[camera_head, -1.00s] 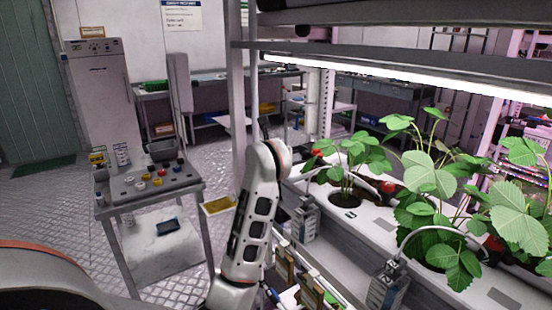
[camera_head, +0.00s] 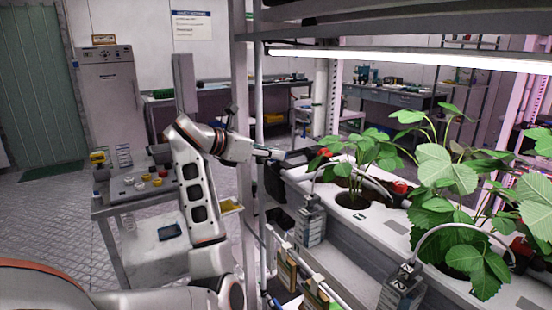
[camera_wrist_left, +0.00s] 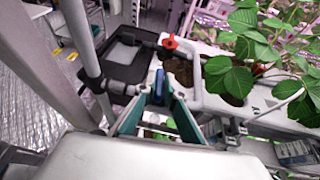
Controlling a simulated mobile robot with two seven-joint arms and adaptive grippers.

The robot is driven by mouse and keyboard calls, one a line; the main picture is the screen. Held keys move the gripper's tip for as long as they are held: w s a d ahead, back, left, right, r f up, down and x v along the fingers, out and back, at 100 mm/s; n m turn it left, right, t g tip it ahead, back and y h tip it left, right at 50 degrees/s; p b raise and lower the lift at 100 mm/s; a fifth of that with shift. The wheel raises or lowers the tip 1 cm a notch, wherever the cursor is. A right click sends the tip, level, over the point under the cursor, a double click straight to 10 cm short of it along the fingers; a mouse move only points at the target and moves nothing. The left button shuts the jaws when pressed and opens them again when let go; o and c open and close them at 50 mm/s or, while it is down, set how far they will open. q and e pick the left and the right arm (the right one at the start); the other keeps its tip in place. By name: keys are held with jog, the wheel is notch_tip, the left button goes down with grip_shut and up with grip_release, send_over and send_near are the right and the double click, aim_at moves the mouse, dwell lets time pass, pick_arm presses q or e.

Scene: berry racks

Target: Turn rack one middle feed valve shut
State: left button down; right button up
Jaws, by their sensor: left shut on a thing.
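My right gripper is not in view.
Leafy plants (camera_head: 440,180) grow in the white trough (camera_head: 375,222) to the right. A side table (camera_head: 125,203) with small items stands at the left. A black bin (camera_wrist_left: 125,55) lies beyond the fingers.

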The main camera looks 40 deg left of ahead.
pick_arm(q)
jog(key=shift+f+m+g+h, duration=0.2)
jog(key=shift+m+g+h, duration=0.2)
jog(key=shift+m+h, duration=0.25)
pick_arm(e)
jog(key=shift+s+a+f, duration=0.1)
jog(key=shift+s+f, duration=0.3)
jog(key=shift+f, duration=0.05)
pick_arm(q)
jog(key=c, duration=2.1)
grip_release()
jog(key=shift+c, duration=0.2)
jog(key=shift+r, duration=0.1)
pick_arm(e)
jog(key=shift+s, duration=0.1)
pick_arm(q)
jog(key=v, duration=1.2)
